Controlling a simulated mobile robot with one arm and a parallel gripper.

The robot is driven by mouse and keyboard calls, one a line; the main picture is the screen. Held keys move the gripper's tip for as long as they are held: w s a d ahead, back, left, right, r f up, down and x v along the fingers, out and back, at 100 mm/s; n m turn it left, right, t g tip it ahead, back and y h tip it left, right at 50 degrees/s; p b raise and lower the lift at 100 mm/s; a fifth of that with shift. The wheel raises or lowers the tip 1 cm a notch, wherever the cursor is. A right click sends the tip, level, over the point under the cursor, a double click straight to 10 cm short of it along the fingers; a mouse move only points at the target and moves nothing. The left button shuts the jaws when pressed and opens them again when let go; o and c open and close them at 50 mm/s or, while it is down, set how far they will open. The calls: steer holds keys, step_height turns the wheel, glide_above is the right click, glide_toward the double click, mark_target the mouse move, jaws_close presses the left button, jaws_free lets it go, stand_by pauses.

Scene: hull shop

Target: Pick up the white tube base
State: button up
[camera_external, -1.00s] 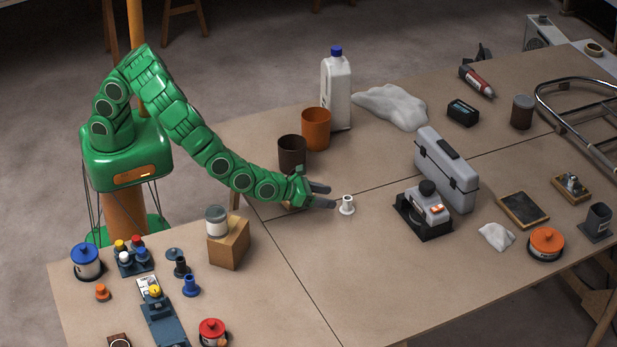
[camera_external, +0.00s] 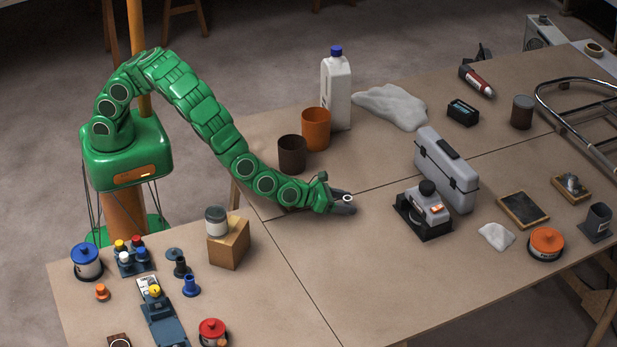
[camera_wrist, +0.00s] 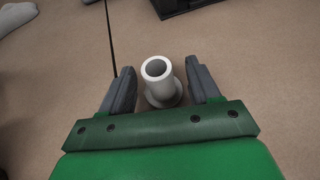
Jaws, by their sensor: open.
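The white tube base (camera_wrist: 161,88) is a short hollow tube on a round flange, standing upright on the table. In the external view my gripper (camera_external: 343,203) is low over the table and only the top ring of the tube base (camera_external: 347,198) shows between the fingers. My gripper is open. The lower part of the tube is hidden by the fingers in the external view.
A grey toolbox (camera_external: 446,170) and a black-and-grey device (camera_external: 423,211) stand to the right. A dark brown cup (camera_external: 292,154), an orange cup (camera_external: 316,129) and a white jug (camera_external: 336,92) stand behind. The table in front of my gripper is clear.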

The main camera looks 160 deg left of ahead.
steer(key=shift+a+f, duration=0.1)
steer(key=shift+a, duration=0.3)
steer(key=c, duration=1.1)
steer(key=shift+o, duration=0.2)
steer(key=shift+r, duration=0.6)
step_height(320, 180, up, 2)
steer(key=shift+w+r, duration=0.1)
steer(key=shift+s+d+r, duration=4.8)
steer(key=shift+s+d, duration=0.15)
steer(key=shift+s, duration=0.1)
